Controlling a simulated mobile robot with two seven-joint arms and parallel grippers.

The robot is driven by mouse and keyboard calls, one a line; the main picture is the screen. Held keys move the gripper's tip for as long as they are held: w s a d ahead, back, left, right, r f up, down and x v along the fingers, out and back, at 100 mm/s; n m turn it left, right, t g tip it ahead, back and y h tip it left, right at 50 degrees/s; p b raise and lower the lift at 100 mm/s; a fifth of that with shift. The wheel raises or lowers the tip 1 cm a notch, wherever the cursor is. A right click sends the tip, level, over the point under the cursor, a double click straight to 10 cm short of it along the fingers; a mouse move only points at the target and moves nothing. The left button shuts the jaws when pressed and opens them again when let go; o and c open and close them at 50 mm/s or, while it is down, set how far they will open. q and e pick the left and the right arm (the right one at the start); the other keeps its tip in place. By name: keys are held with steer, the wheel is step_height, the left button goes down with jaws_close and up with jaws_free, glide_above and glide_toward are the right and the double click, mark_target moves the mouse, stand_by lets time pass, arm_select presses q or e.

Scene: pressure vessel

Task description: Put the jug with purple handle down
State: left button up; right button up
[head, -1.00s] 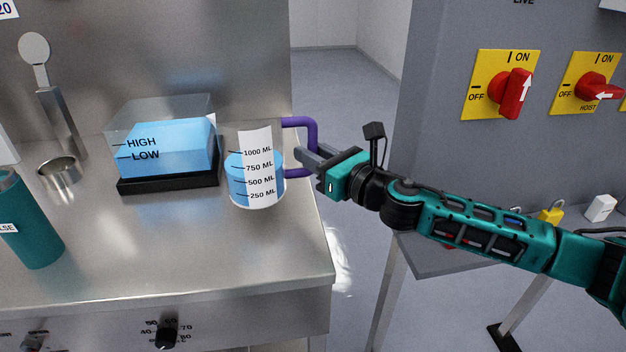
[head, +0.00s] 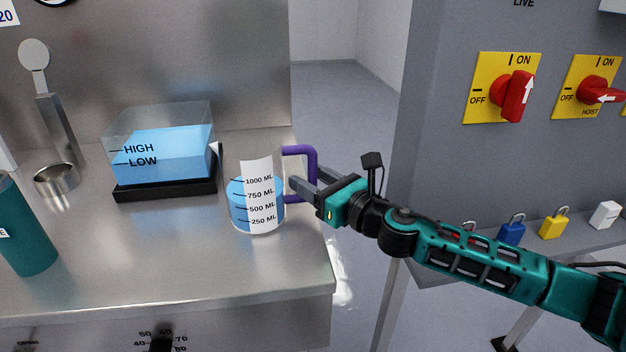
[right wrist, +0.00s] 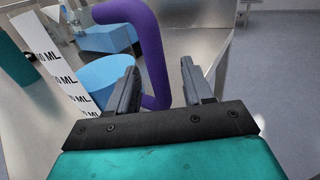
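The clear jug with the purple handle (head: 313,172) holds blue liquid and has a white scale marked up to 1000 ML. It stands upright on the steel bench (head: 140,262), near the right edge. My right gripper (head: 298,184) is at the handle on the jug's right side. In the right wrist view, the purple handle (right wrist: 154,65) passes between the two fingers (right wrist: 160,88), which are apart with gaps showing beside the handle. The jug's scale (right wrist: 62,75) shows at the left there. My left gripper is out of view.
A clear tank of blue liquid marked HIGH and LOW (head: 165,165) stands behind and left of the jug. A teal bottle (head: 28,235) and a steel cup (head: 57,181) are further left. A grey panel with red switches (head: 515,97) and padlocks (head: 512,231) is at right.

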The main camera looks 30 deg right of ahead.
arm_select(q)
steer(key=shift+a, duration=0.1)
arm_select(e)
steer(key=shift+r, duration=0.2)
steer(key=shift+s+d+f, duration=0.1)
steer(key=shift+s+f, duration=0.05)
steer(key=shift+s, duration=0.15)
arm_select(q)
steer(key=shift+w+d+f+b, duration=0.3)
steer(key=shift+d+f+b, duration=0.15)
steer(key=shift+b, duration=0.6)
arm_select(e)
steer(key=v, duration=1.1)
steer(key=shift+s, duration=0.2)
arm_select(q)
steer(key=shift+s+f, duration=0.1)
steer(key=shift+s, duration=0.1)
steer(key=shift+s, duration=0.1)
arm_select(e)
steer(key=shift+s, duration=0.1)
